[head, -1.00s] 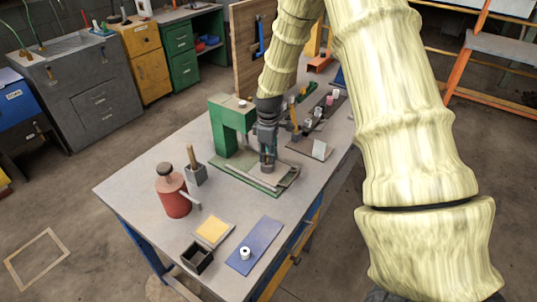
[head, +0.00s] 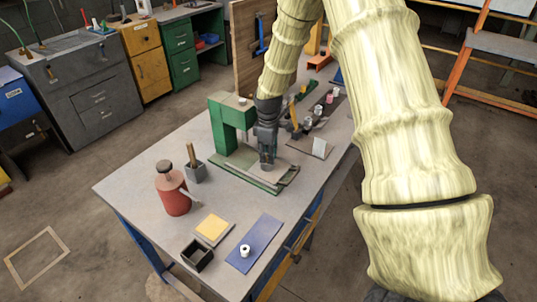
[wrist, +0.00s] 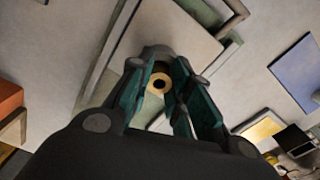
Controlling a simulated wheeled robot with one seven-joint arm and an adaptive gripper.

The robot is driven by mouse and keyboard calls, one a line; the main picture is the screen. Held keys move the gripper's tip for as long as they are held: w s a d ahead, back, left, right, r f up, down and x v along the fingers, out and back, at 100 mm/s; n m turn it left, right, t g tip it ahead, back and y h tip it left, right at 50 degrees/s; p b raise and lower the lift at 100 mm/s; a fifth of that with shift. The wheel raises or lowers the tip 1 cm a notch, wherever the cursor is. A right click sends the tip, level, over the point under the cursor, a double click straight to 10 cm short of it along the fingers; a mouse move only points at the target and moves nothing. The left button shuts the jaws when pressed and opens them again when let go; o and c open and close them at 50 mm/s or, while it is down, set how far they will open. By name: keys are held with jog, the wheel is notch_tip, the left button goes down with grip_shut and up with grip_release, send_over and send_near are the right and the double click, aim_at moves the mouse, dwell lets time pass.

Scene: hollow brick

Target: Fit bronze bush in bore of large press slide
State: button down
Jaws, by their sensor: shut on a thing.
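The green press (head: 222,130) stands on the bench with a flat grey slide plate (head: 283,172) on its green base. My gripper (head: 267,166) is down over this plate, beside the press column. In the wrist view its dark green fingers (wrist: 160,88) are shut on a tan ring with a dark hole, the bronze bush (wrist: 152,88). The slide plate (wrist: 187,35) lies beyond the fingertips there. A rounded grey part (wrist: 157,52) shows just behind the bush. The bore is not clearly visible, and I cannot tell whether the bush touches or enters it.
A yellow pad (head: 213,229), a black box (head: 197,257) and a blue mat (head: 259,240) with a white ring (head: 245,251) lie in front. Small parts (head: 318,112) stand behind the gripper.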

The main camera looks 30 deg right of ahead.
jog(key=c, duration=1.2)
grip_release()
jog(key=shift+f, duration=0.1)
jog(key=shift+c, duration=0.2)
notch_tip(320, 180, up, 12)
